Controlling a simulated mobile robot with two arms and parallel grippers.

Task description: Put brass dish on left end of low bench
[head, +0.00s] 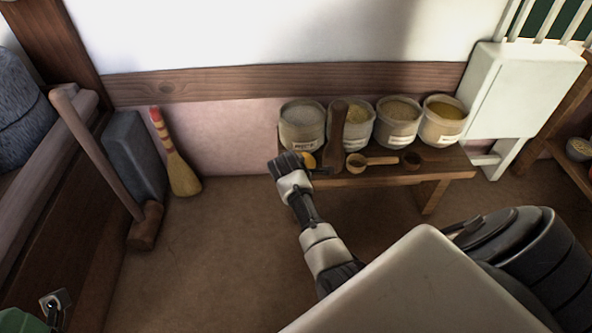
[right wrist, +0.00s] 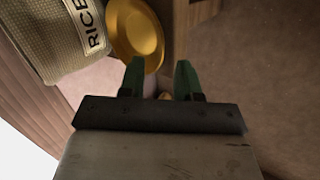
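The brass dish (right wrist: 138,32) is a round yellow dish beside the sack labelled RICE in the right wrist view. In the head view only a small part of the dish (head: 309,160) shows, at the left end of the low bench (head: 384,178). My right gripper (right wrist: 160,72) has its two green fingers apart, with the dish just past the left fingertip. I see no grip on the dish. In the head view the right gripper (head: 304,168) is at the bench's left end, and its fingers are hard to make out. My left gripper is not in view.
Several sacks stand along the back of the bench, the rice sack (head: 302,128) leftmost. A wooden pestle-like tool (head: 337,135) and a scoop (head: 372,161) are in front. A broom (head: 178,165) and mallet (head: 145,226) lean at left. The middle floor is clear.

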